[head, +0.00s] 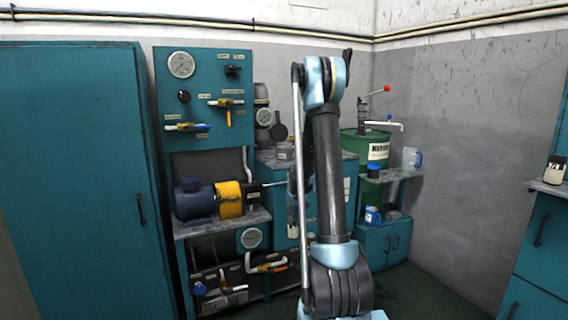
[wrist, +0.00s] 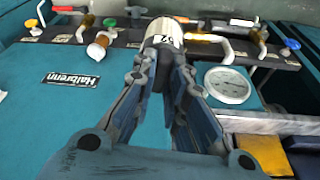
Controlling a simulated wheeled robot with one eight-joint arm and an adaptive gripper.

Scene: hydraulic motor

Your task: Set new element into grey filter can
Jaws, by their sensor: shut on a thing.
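In the wrist view, my gripper (wrist: 167,65) is shut on a pale cylinder (wrist: 164,32) with dark markings, which looks like the filter element. The cylinder sticks out past the fingertips, and its lower part is hidden between them. In the head view, my arm stands in front of the bench and hides most of the gripper and what it holds.
The wrist view shows a teal panel with a name label (wrist: 72,79), several valves along the top, a round gauge (wrist: 228,84) and a yellow motor part (wrist: 263,155). In the head view, a green drum (head: 366,149) stands right of my arm, and a tall teal cabinet (head: 80,190) stands left.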

